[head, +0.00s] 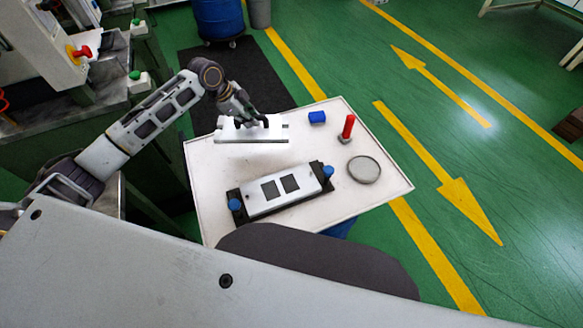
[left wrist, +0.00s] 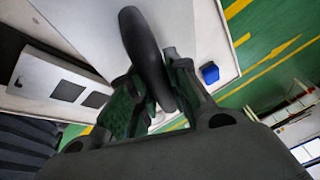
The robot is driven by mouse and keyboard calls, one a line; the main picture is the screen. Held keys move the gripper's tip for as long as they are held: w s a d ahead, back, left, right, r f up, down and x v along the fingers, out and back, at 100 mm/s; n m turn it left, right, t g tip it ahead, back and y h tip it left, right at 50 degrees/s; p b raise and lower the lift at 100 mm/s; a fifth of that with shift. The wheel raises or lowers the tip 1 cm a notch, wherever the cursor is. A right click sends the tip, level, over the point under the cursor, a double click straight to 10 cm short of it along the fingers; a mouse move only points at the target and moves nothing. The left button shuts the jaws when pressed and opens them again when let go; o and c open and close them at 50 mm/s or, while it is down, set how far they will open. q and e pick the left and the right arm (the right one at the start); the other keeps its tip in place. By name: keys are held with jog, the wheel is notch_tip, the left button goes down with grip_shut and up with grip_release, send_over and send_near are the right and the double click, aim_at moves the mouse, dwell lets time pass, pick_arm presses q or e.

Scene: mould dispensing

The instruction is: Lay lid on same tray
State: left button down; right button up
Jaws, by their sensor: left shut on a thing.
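My left gripper (head: 256,122) is shut on a pale grey-white lid (head: 270,135) at the table's back left. Its fingers cover the lid's middle; whether the lid touches the table is hard to tell. A black tray (head: 326,184) lies nearer, at the front of the table. It bears a light plate (head: 256,202) with two dark square openings and has a blue knob at each end. The lid is behind the tray and apart from it. In the left wrist view the dark fingers (left wrist: 155,95) fill the middle, and the plate (left wrist: 48,72) shows at left. My right gripper is not in view.
The blue block also shows in the left wrist view (left wrist: 210,74). The table between lid and tray is clear.

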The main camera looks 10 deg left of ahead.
aim_at(253, 132)
pick_arm(q)
jog(key=shift+w+f, duration=0.1)
jog(key=shift+f, duration=0.2)
jog(key=shift+f, duration=0.1)
dwell(0.3)
jog(key=shift+f, duration=3)
jog(key=shift+f, duration=0.1)
jog(key=shift+f, duration=1.8)
jog(key=shift+f, duration=0.1)
jog(key=c, duration=1.3)
grip_release()
jog(key=shift+c, duration=0.2)
